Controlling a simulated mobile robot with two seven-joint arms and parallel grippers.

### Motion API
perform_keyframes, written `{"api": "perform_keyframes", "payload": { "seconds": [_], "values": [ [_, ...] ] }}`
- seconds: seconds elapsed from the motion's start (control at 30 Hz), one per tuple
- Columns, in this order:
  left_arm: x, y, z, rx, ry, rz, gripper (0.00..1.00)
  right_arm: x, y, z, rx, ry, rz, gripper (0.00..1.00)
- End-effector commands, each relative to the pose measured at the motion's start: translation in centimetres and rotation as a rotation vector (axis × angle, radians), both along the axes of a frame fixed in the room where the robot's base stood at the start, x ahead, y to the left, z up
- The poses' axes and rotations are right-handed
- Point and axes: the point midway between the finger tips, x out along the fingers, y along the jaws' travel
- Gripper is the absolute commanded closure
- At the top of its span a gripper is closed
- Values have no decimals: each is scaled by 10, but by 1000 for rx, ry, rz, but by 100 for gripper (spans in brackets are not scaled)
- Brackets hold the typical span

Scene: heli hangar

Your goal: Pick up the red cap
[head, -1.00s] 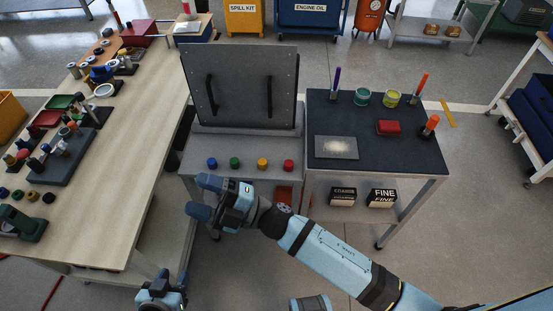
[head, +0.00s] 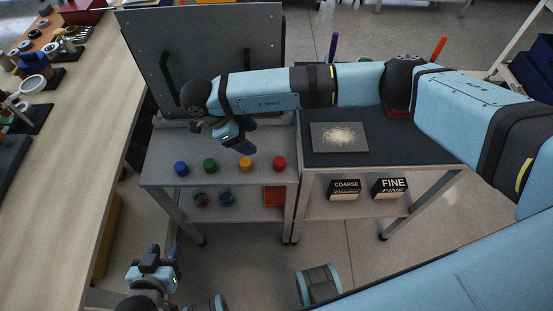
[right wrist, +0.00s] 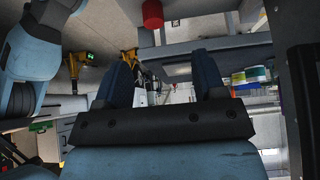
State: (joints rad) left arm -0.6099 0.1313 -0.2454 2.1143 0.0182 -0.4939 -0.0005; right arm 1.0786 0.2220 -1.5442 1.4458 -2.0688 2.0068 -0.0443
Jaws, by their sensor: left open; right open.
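The red cap (head: 280,162) stands at the right end of a row of caps near the front of the grey bench (head: 262,178). Left of it stand a yellow cap (head: 246,163), a green cap (head: 210,165) and a blue cap (head: 181,168). My right gripper (head: 238,140) is open and empty, above the bench behind the green and yellow caps, apart from the red cap. In the right wrist view its two fingers (right wrist: 164,78) are spread; a red cylinder (right wrist: 152,14) shows beyond them, its identity unclear. My left gripper (head: 156,262) is open and empty, low in front of the bench.
A grey panel with handles (head: 205,60) stands at the bench's back. To the right is a dark mat with a speckled plate (head: 340,137); COARSE (head: 345,187) and FINE (head: 389,186) boxes sit on the shelf below. A long wooden table (head: 75,150) runs along the left.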

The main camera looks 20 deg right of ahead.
Motion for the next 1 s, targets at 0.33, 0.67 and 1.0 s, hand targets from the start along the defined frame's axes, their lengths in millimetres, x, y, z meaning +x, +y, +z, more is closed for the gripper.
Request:
{"api": "perform_keyframes", "payload": {
  "seconds": [0.33,0.67,1.0],
  "values": [
    [0,-2,-1,1,-12,-3,57,-12,-33,-54,2,4,-2,36],
    [0,-2,-2,1,-13,-3,57,-19,-45,-72,5,6,-1,36],
    [0,-2,-4,2,-12,-4,57,-30,-67,-103,5,4,-1,36]
  ]
}}
